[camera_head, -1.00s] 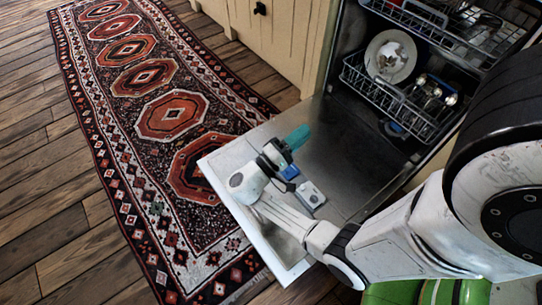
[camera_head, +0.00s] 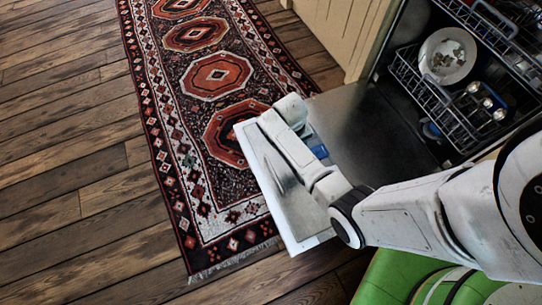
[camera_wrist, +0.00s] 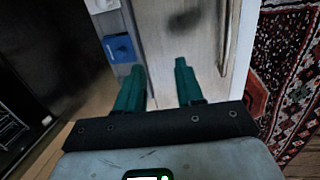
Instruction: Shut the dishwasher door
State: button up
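The dishwasher door (camera_head: 268,172) is open, lowered away from the cabinet, with its metal inner face showing. Its pale outer edge runs along the left, beside the rug. My arm crosses over the door in the head view and hides much of its middle. My gripper (camera_wrist: 158,88) shows in the wrist view with two teal fingers apart and nothing between them. The door's inner panel (camera_wrist: 185,45) lies beyond the fingertips; I cannot tell whether they touch it. The fingers are hidden in the head view. A blue dispenser part (camera_wrist: 118,48) is left of the fingers.
The dishwasher's lower rack (camera_head: 440,105) holds a plate (camera_head: 447,56) and cutlery, and sits inside the cavity. A patterned rug (camera_head: 215,80) lies left of the door. Bare wood floor (camera_head: 70,150) is clear further left. A green striped thing (camera_head: 400,275) is at the bottom right.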

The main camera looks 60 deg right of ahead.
aim_at(270, 164)
jog(key=w+a+t+y, duration=0.3)
jog(key=w+a, duration=0.1)
jog(key=w, duration=0.2)
jog(key=b+x, duration=0.5)
jog(key=x, duration=0.5)
jog(key=shift+s+a+b, duration=0.15)
jog(key=shift+b, duration=0.2)
jog(key=shift+c, duration=0.3)
grip_shut()
dwell(0.4)
